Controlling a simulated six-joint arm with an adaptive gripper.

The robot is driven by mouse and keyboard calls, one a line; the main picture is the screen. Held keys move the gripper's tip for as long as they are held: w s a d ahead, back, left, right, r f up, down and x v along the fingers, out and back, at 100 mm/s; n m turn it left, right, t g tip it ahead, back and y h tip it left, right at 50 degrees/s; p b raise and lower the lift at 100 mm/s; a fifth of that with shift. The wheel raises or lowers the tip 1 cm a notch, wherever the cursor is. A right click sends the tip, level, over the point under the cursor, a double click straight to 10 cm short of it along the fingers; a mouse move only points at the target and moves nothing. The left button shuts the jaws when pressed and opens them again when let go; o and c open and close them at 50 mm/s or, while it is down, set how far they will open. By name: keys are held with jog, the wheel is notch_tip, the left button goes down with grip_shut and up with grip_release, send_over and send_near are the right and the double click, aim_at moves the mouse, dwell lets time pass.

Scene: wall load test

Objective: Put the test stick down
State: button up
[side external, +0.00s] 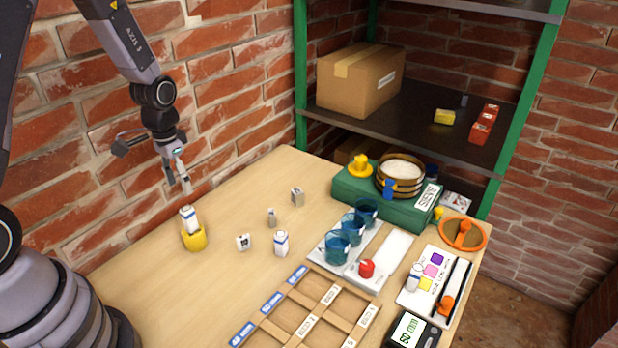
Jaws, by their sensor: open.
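My gripper (178,182) is open and hangs in the air at the left, against the brick wall, above the table's far-left edge. No stick shows clearly between its fingers. A slim dark strip with an orange part (446,304) lies on a white card with coloured squares (413,292) at the table's right edge; it may be the test stick, but I cannot be sure. A yellow cup (195,239) holding a white bottle with a blue band (187,218) stands on the table below my gripper.
A white bottle (281,244) and small grey-white blocks (297,197) stand mid-table. A wooden divided tray (290,325), several blue glasses (338,248), a red-knobbed item (366,267), a green case (350,188) and a display device (412,330) fill the right. The table's left part is bare.

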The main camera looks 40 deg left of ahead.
jog(key=s+d+r+t, duration=0.1)
jog(key=s+d+r, duration=0.15)
jog(key=r, duration=0.55)
jog(key=s+d+r+t, duration=0.2)
jog(key=s+r, duration=0.1)
jog(key=r, duration=0.6)
jog(key=s+d+r+t, duration=0.2)
jog(key=s+r, duration=0.5)
jog(key=s, duration=0.4)
jog(key=shift+s+d+r+t, duration=0.2)
jog(key=shift+d+r+t, duration=0.05)
jog(key=shift+r+t, duration=0.05)
